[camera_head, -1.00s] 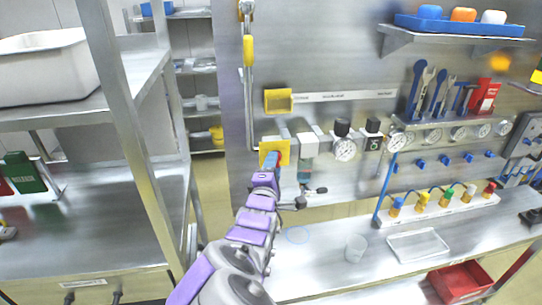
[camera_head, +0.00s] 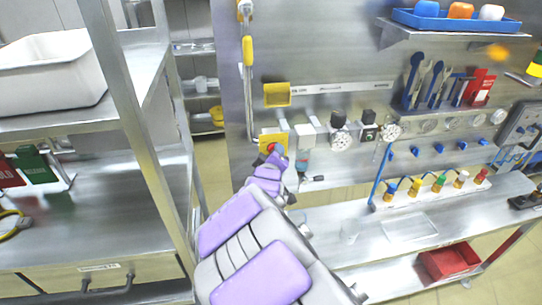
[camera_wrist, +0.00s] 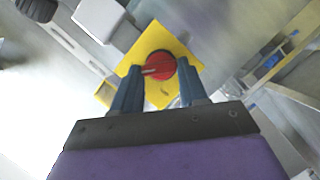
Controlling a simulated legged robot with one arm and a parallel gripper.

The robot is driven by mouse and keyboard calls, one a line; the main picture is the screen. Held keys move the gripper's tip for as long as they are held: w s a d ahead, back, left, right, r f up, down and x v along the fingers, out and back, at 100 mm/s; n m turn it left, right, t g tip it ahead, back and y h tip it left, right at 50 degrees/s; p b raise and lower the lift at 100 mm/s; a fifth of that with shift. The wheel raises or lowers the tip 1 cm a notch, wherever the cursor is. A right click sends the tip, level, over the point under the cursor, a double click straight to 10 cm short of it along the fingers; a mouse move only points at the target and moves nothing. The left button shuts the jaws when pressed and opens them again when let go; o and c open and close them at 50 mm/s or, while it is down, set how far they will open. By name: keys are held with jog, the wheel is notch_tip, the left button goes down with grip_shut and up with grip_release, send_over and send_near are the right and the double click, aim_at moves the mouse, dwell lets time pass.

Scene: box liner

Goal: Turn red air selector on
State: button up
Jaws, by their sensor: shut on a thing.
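The red air selector is a round red knob (camera_head: 271,148) on a square yellow plate (camera_head: 267,136), mounted on the steel wall panel. In the wrist view the red knob (camera_wrist: 161,66) sits in the middle of the yellow plate (camera_wrist: 154,39), with a pale mark on its left side. My gripper (camera_wrist: 160,76) has its two blue fingers on either side of the knob and is shut on it. In the head view my gripper (camera_head: 278,160) is at the plate, and my purple arm hides the area below it.
White and black fittings and gauges (camera_head: 340,135) are on the panel right of the selector. A steel bench (camera_head: 345,222) runs below, with a clear cup and a tray. A metal shelf rack (camera_head: 135,120) stands close on the left. A red bin (camera_head: 455,260) sits low at right.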

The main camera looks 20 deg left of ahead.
jog(key=shift+d+f+m+g, duration=0.15)
jog(key=shift+f+m+g, duration=0.15)
jog(key=shift+f+m, duration=0.1)
dwell(0.4)
jog(key=o, duration=1)
jog(key=shift+w+r, duration=0.1)
jog(key=shift+o, duration=0.4)
jog(key=shift+r, duration=0.15)
